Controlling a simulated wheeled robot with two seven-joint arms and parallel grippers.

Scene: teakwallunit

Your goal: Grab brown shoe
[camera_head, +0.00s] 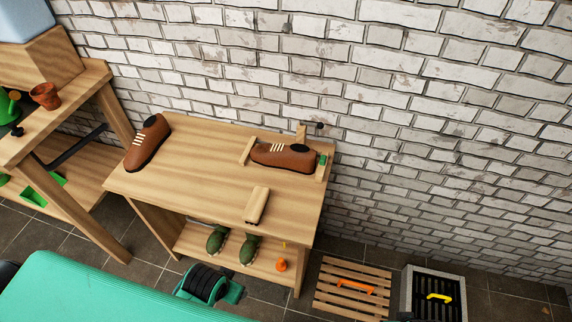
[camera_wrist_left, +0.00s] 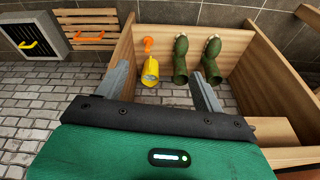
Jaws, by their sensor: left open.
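Two brown shoes with pale laces are on the wooden table (camera_head: 190,160) in the head view. One brown shoe (camera_head: 147,143) is at the table's left back edge, set at a slant. The other brown shoe (camera_head: 284,157) lies between wooden strips at the right back. No shoe can be clearly made out in that view. My right gripper is not in view.
A pale wooden block (camera_head: 257,205) lies near the table's front right. Green boots (camera_head: 216,240) and an orange item (camera_head: 281,264) are on the lower shelf. A brick wall (camera_head: 420,110) is behind. The table's middle is clear.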

